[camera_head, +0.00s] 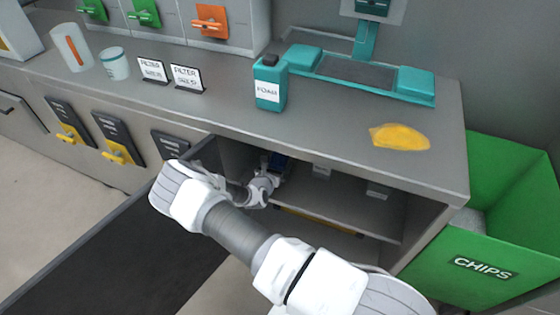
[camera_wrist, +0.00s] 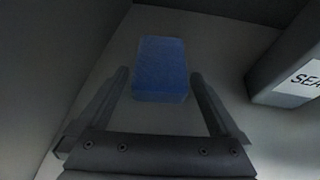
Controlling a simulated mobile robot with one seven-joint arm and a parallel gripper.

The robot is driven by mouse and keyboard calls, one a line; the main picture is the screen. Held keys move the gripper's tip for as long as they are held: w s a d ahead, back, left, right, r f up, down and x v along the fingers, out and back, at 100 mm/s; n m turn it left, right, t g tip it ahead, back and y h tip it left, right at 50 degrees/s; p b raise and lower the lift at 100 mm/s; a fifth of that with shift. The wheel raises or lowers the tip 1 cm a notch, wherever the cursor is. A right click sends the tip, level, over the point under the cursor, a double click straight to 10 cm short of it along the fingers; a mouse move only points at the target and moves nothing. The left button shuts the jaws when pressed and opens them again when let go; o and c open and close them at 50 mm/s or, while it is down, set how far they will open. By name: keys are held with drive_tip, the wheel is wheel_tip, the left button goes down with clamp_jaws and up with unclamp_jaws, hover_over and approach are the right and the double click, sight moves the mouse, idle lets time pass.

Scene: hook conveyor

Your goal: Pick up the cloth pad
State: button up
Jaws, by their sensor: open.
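The blue cloth pad (camera_wrist: 161,68) lies flat on a grey shelf inside the cabinet, seen in the wrist view. A small part of its blue shows past my gripper in the head view (camera_head: 279,160). My gripper (camera_wrist: 163,82) is open, with one finger on each side of the pad's near end. I cannot tell whether the fingers touch it. In the head view my arm reaches into the open cabinet, and my gripper (camera_head: 268,170) is partly hidden in its shade.
A box with a partly readable label (camera_wrist: 292,75) stands right of the pad. The dark cabinet door (camera_head: 135,235) hangs open at the left. The countertop (camera_head: 330,125) lies above, with a teal foam bottle (camera_head: 270,88) and a yellow patch (camera_head: 400,137). A green chips bin (camera_head: 490,260) stands right.

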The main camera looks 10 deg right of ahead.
drive_tip(key=shift+w+d, duration=0.1)
drive_tip(key=shift+w, duration=0.2)
drive_tip(key=c, duration=1.2)
